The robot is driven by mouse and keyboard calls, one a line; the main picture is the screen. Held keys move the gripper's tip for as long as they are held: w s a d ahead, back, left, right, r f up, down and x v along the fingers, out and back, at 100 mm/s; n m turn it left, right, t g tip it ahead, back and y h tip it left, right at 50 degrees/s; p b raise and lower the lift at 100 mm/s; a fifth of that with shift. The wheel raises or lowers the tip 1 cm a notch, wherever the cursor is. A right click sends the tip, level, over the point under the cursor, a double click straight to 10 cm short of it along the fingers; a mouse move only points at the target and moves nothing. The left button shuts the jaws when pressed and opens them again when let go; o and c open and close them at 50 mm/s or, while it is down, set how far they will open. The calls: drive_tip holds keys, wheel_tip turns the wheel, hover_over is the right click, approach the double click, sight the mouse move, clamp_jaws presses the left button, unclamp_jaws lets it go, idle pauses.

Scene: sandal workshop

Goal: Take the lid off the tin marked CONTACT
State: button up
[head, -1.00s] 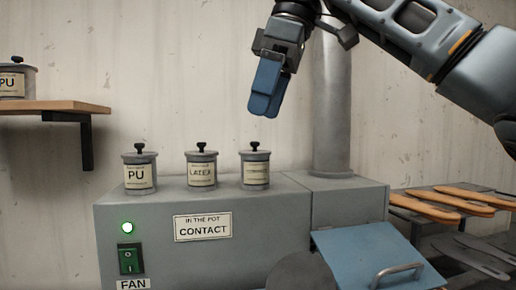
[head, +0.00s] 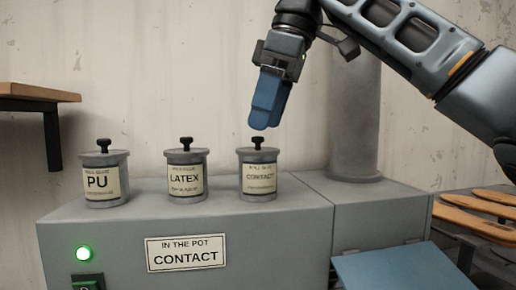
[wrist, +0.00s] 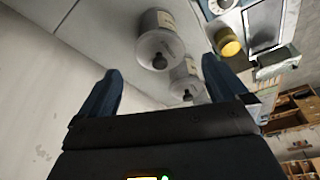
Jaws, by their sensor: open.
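The CONTACT tin (head: 260,178) is a grey tin with a cream label, at the right end of a row of three on the grey cabinet. Its lid (head: 257,155) is on, with a black knob on top. My gripper (head: 262,124) points down just above that knob, apparently not touching it. In the wrist view my gripper (wrist: 160,66) is open, its blue fingers apart with nothing between them. Two lidded tins show beyond the fingers there, a nearer one (wrist: 155,32) and a farther one (wrist: 185,77); their labels cannot be read.
The LATEX tin (head: 186,178) and PU tin (head: 104,180) stand to the left, both lidded. A thick grey pipe (head: 355,120) rises right of the CONTACT tin. The cabinet front bears a plate (head: 186,253) reading "IN THE POT CONTACT". A wooden shelf (head: 38,92) is at left.

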sight(258, 145)
drive_tip(key=x, duration=0.3)
drive_tip(key=shift+a+f, duration=0.1)
drive_tip(key=shift+f, duration=0.2)
drive_tip(key=shift+c, duration=0.3)
drive_tip(key=c, duration=1)
drive_tip(key=shift+o, duration=0.2)
drive_tip(key=shift+r, duration=0.1)
